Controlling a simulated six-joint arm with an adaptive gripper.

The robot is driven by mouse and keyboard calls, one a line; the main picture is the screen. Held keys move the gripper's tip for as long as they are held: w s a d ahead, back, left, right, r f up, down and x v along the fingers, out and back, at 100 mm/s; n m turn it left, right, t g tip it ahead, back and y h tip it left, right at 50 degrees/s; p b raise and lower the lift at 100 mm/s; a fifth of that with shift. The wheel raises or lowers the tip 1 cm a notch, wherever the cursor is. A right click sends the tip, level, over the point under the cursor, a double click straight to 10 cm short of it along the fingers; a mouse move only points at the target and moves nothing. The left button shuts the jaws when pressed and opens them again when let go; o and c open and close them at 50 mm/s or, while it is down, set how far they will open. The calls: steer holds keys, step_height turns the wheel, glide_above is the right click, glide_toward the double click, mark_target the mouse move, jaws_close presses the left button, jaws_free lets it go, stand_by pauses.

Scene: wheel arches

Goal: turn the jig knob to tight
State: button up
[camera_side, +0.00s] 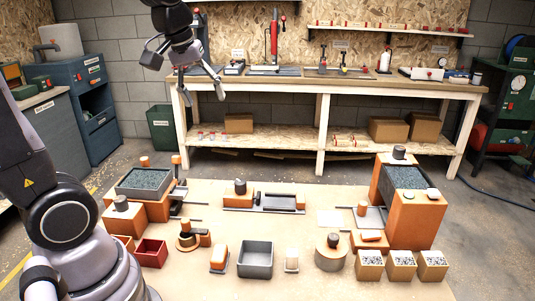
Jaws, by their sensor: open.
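The jig (278,201), a long low fixture with a dark channel and orange parts, lies at the back middle of the pale work board. A dark round knob (240,187) stands at its left end; I take this as the jig knob, though other knobs are in view. Its tight or loose marking is too small to read. My gripper (202,98) hangs high at the upper left, in front of the back bench. Its fingers are spread open and empty, well above the knob and apart from everything on the board.
An orange hopper (148,182) stands at the left and a tall orange one (410,215) at the right. A grey bin (255,260), a round knobbed fixture (331,252) and several small orange boxes (401,265) line the front. The air above the board's middle is clear.

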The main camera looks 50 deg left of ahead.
steer(key=shift+o, duration=0.3)
steer(key=w+a+f+n+g, duration=0.1)
steer(key=w+a+f+n, duration=0.2)
steer(key=w, duration=0.3)
steer(key=w+a+f+n+g, duration=0.1)
steer(key=w+a+f+n, duration=0.3)
steer(key=w+n, duration=0.1)
steer(key=shift+w+a+f+n, duration=0.15)
steer(key=shift+w+f+n, duration=0.15)
steer(key=shift+w, duration=0.05)
steer(key=n+g, duration=0.2)
steer(key=n, duration=0.7)
glide_above(240, 181)
step_height(240, 181, down, 15)
steer(key=shift+h, duration=0.3)
step_height(240, 181, down, 14)
steer(key=shift+r, duration=0.15)
steer(key=c, duration=1.1)
steer(key=shift+c, duration=0.2)
